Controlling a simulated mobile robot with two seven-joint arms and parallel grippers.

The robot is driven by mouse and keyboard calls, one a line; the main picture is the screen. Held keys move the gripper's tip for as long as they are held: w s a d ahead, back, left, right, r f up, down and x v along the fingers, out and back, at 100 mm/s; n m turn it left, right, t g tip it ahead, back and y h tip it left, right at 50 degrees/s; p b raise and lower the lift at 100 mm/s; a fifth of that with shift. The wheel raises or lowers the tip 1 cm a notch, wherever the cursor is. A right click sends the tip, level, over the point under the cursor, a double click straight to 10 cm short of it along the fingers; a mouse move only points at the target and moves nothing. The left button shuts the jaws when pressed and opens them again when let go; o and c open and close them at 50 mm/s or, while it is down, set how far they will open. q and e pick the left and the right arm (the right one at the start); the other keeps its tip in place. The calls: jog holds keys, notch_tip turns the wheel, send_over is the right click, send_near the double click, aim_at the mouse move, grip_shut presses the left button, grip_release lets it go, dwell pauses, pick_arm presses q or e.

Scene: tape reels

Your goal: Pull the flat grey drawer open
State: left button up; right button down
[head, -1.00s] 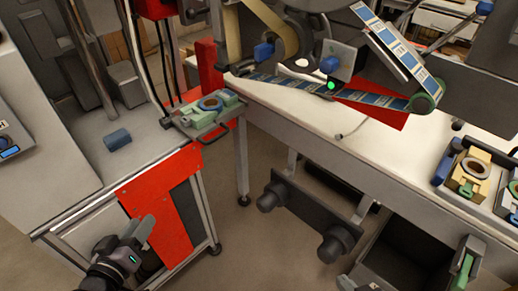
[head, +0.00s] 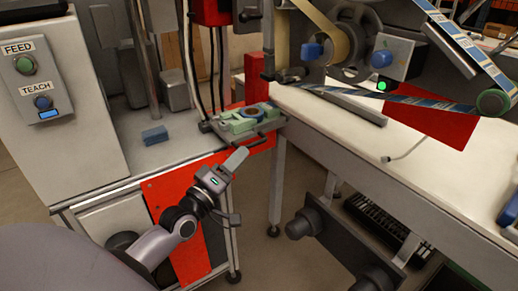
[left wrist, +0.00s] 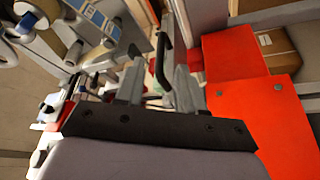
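The flat grey drawer (head: 209,127) sits at the front corner of the left machine's worktop, with a dark bar handle (head: 262,143) on its front. A pale green fixture with a ring (head: 250,115) lies on it. My left gripper (head: 236,162) is just below and in front of the drawer, apart from the handle in the head view. In the left wrist view its two grey fingers (left wrist: 158,85) are spread, and the dark handle (left wrist: 163,55) shows ahead between them. Nothing is held. My right gripper is not in view.
A red panel (head: 170,195) covers the worktop's front below the drawer. A blue block (head: 155,135) lies on the worktop to the left. The white bench (head: 335,118) with tape reels stands to the right, and dark rollers (head: 335,240) hang below it. Floor shows between.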

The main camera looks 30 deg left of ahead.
aim_at(251, 144)
pick_arm(q)
jog(key=shift+x, duration=2.9)
grip_shut()
